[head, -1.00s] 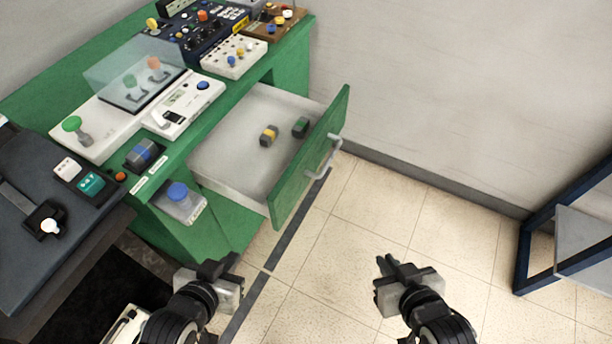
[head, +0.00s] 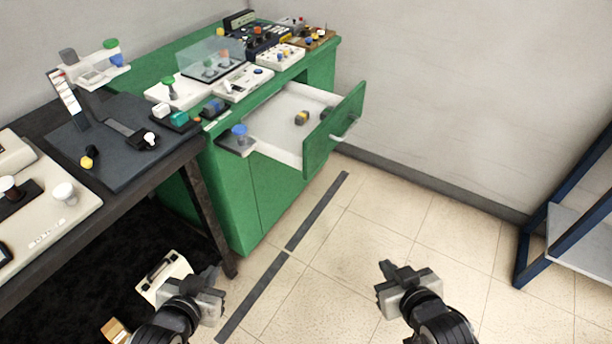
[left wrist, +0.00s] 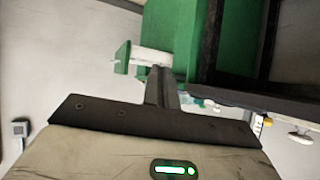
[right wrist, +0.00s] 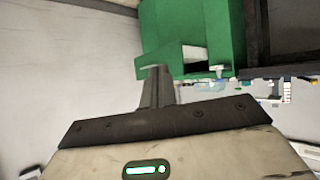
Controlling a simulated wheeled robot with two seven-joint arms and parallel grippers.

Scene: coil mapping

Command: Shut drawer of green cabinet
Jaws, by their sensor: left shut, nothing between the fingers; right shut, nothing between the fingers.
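The green cabinet (head: 262,195) stands against the wall at the upper middle of the head view. The open drawer also shows in the left wrist view (left wrist: 123,57). The cabinet shows in the right wrist view (right wrist: 205,25). My left gripper (head: 212,280) and right gripper (head: 388,270) are both shut and empty, low in the head view, well apart from the drawer.
A dark workbench (head: 190,150) with devices adjoins the cabinet on the left. A small shelf with a blue-capped item (head: 239,131) juts from the cabinet front. A blue-framed rack (head: 540,205) stands at the right. The tiled floor before the drawer is clear.

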